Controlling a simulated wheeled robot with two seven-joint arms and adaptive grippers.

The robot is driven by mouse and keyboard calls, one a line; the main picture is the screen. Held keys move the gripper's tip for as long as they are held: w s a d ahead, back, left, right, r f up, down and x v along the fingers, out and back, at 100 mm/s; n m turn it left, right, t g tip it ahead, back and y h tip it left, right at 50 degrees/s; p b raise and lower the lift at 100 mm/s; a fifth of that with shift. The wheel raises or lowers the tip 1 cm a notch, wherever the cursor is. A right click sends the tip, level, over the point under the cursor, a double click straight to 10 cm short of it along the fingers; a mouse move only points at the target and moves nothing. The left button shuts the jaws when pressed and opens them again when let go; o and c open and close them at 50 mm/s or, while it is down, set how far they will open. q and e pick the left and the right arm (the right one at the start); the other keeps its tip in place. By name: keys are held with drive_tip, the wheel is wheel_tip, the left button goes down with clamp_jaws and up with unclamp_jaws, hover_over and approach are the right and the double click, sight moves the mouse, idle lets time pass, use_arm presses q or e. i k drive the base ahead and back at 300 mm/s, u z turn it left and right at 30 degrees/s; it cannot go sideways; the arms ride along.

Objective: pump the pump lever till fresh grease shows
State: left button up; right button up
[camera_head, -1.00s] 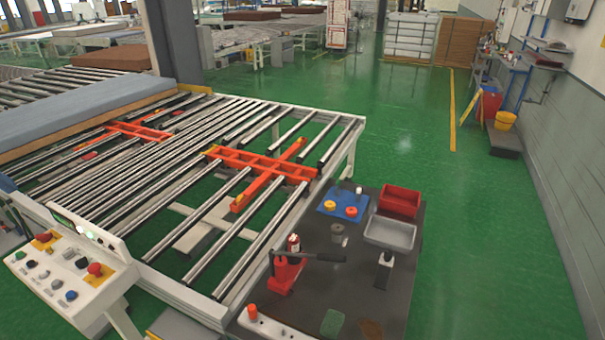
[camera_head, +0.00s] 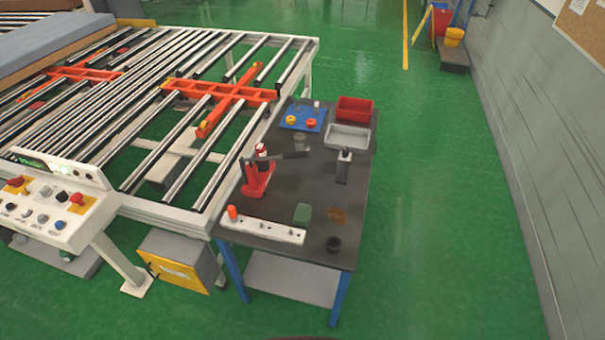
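A red hand pump (camera_head: 257,180) stands upright on the dark top of the small workbench (camera_head: 315,190). A small red and white can or bottle (camera_head: 261,150) is just behind the pump. A flat brown patch (camera_head: 337,215) lies on the bench; I cannot tell if it is grease. No fresh grease can be made out at the pump at this size. Neither of my grippers is in view.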

sight(304, 154)
drive_tip(key=u, duration=0.05)
drive_tip(key=k, duration=0.7)
drive_tip(key=z, duration=0.9)
drive_tip(key=i, duration=1.3)
drive_tip(key=u, duration=0.6)
